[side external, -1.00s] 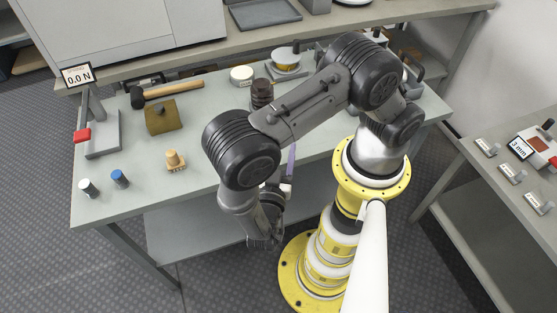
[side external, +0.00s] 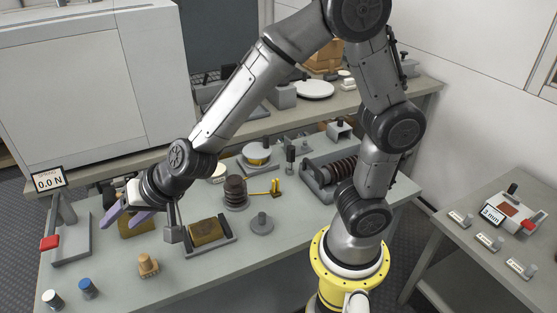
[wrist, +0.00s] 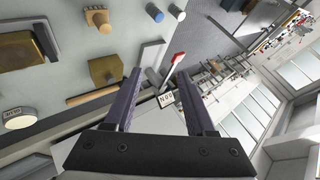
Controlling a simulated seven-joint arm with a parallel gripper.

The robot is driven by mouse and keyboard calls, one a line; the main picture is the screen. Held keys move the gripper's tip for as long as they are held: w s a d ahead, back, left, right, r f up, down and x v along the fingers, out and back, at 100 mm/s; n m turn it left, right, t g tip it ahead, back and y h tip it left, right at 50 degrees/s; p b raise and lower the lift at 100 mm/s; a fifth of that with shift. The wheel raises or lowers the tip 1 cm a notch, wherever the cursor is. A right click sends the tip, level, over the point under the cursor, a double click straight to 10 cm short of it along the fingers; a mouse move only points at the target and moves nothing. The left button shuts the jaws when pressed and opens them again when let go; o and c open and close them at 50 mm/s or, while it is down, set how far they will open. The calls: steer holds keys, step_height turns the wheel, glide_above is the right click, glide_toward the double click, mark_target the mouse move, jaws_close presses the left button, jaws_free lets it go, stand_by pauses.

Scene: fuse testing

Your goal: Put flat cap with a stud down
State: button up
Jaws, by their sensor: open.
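A flat grey round cap with a short upright stud (side external: 262,224) lies on the grey-green table (side external: 285,258), right of a brown block in a fixture. My gripper (side external: 130,217) is at the left of the table in the side view, well apart from the cap. Its two purple fingers are spread, with nothing between them. The wrist view also shows the open, empty fingers of my gripper (wrist: 158,75). I do not see the cap in the wrist view.
A force stand with a red part (side external: 50,242) is left of my gripper. A wooden peg piece (side external: 148,265), a blue-topped cylinder (side external: 88,287) and a white-topped one (side external: 52,299) stand in front. A dark ribbed piece (side external: 235,192) stands behind the cap.

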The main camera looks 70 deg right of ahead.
steer(key=s+d+r+n+y, duration=0.2)
steer(key=s+d+r+n, duration=0.2)
steer(key=s+r, duration=0.3)
steer(key=s+d+n+g+h, duration=0.3)
steer(key=s+d+n+h, duration=0.1)
steer(key=s+d, duration=0.9)
steer(key=s, duration=0.4)
steer(key=shift+s+d+r+g, duration=0.15)
steer(key=shift+s+r+g, duration=0.05)
steer(key=shift+s+g, duration=0.15)
